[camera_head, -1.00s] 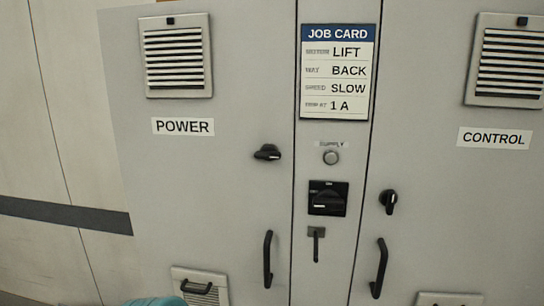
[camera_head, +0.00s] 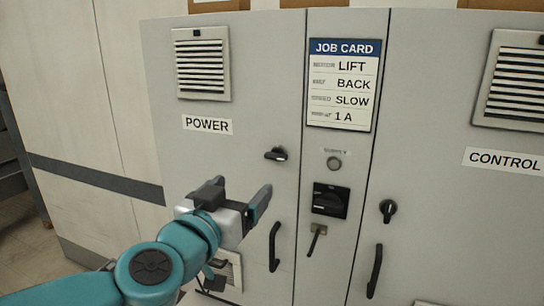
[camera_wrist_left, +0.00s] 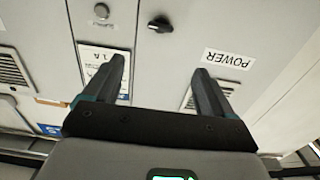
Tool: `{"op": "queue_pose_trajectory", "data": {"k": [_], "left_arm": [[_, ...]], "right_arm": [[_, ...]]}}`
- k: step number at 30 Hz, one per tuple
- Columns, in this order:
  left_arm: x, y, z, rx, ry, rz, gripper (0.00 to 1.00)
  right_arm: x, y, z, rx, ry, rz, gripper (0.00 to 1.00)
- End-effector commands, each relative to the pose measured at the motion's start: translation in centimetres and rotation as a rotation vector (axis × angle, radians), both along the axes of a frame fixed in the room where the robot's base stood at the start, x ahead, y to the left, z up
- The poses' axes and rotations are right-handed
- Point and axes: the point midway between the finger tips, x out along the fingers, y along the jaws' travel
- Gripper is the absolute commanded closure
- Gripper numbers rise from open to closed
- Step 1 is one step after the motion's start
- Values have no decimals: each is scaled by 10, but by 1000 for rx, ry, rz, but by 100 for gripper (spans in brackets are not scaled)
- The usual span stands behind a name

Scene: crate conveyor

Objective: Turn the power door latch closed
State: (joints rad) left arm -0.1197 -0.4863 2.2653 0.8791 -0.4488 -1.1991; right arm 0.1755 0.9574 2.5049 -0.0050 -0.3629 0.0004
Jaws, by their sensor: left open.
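The power door latch (camera_head: 276,154) is a small black handle on the grey power door (camera_head: 250,75), right of the POWER label (camera_head: 207,125). It lies roughly horizontal. It also shows in the left wrist view (camera_wrist_left: 160,25), beyond the fingers and between their directions. My left gripper (camera_head: 238,194) is open and empty, below and left of the latch in the head view, and apart from it. The two fingers also show spread wide in the left wrist view (camera_wrist_left: 162,85). My right gripper is not in view.
A black door handle (camera_head: 273,247) stands out below the latch, close to the right of my left gripper. The centre panel has a black rotary switch (camera_head: 330,200) and a small lever (camera_head: 316,238). The control door has its own latch (camera_head: 388,210) and handle (camera_head: 375,270).

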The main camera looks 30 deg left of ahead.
Motion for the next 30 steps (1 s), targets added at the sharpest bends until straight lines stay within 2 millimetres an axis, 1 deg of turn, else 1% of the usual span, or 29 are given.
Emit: {"op": "queue_pose_trajectory", "data": {"k": [3, 7, 12, 18, 21, 24, 30], "left_arm": [[21, 8, -7, 0, 7, 3, 15], [51, 17, -7, 0, 8, 2, 15], [92, 25, -5, 0, 7, 0, 15], [131, 33, -4, -1, 7, -2, 15], [143, 35, -2, -1, 4, -2, 15], [150, 36, -2, -1, 4, -2, 15], [153, 36, -2, -1, 4, -2, 15]], "right_arm": [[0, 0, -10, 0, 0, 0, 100], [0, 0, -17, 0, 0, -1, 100], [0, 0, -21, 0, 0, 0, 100], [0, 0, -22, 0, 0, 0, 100], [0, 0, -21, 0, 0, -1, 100], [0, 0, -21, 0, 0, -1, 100], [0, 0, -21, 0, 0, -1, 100]]}}
